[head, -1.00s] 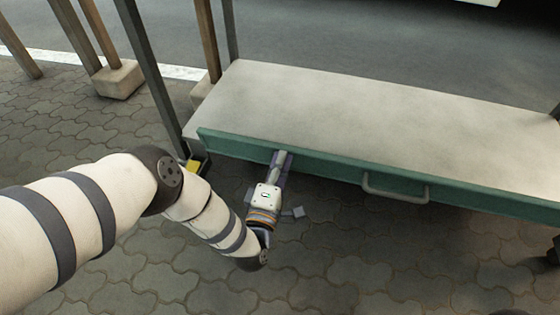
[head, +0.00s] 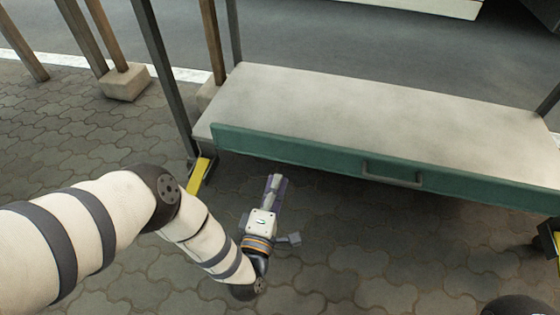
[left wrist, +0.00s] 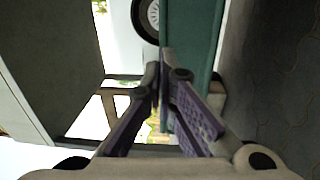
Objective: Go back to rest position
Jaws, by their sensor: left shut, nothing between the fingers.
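My left gripper (head: 275,183) is shut and empty, in front of and below the green drawer front near its left end. A gap of paving shows between the fingertips and the panel in the head view. The green drawer front (head: 310,154) has a metal handle (head: 393,173) to the right of the gripper. In the left wrist view the two fingers (left wrist: 165,72) come together at their tips, with nothing between them, and the green panel (left wrist: 190,40) is behind them. My right gripper is not in view.
The grey tabletop (head: 370,103) above the drawer front is bare. Dark table legs (head: 160,70) stand at the left, with a yellow part (head: 199,174) near the foot. Wooden posts on a concrete block (head: 125,84) are farther left. The paving (head: 370,250) in front is clear.

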